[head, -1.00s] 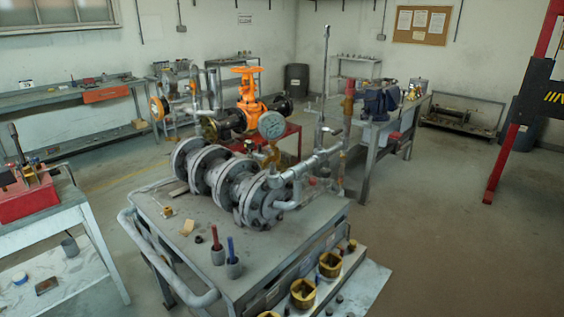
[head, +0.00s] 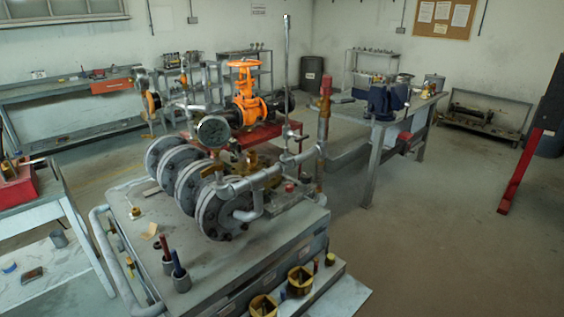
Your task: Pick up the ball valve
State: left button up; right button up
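I cannot tell for certain which part is the ball valve. A brass-coloured valve body (head: 240,166) sits among the pipework on the grey cart (head: 150,215), partly hidden behind grey pipes and flanges. A small lever-like fitting (head: 295,133) is on the tall thin upright pipe behind the cart. An orange gate valve (head: 246,98) with a handwheel stands upright on a red stand behind the cart. Neither of my grippers is in view.
Grey flanges (head: 222,210) and cups with red and blue handled tools (head: 181,280) stand on the cart. Brass fittings (head: 300,280) sit at its front. A workbench with a blue vise (head: 385,100) is behind right. The floor at right (head: 450,240) is clear.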

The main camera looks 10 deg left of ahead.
aim_at(252, 156)
jog(key=i+l+z, duration=0.7)
jog(key=i+z, duration=0.3)
jog(key=i, duration=1.1)
jog(key=i+u, duration=0.45)
jog(key=i+l+u, duration=0.25)
jog(key=i+u, duration=0.4)
jog(key=u, duration=0.25)
jog(key=i+l+u, duration=0.15)
jog(key=u, duration=0.3)
jog(key=i+l+u, duration=0.2)
jog(key=u, duration=0.25)
jog(key=i+u, duration=0.15)
jog(key=u, duration=0.3)
jog(key=l+u, duration=0.2)
jog(key=u, duration=0.25)
jog(key=i+l+u, duration=0.15)
jog(key=u, duration=0.3)
jog(key=i+l+u, duration=0.1)
jog(key=u, duration=0.3)
jog(key=i+l+u, duration=0.1)
jog(key=u, duration=0.3)
jog(key=l+u, duration=0.4)
jog(key=i+l+u, duration=0.1)
jog(key=l+u, duration=0.15)
jog(key=i+l+u, duration=0.1)
jog(key=l+u, duration=0.15)
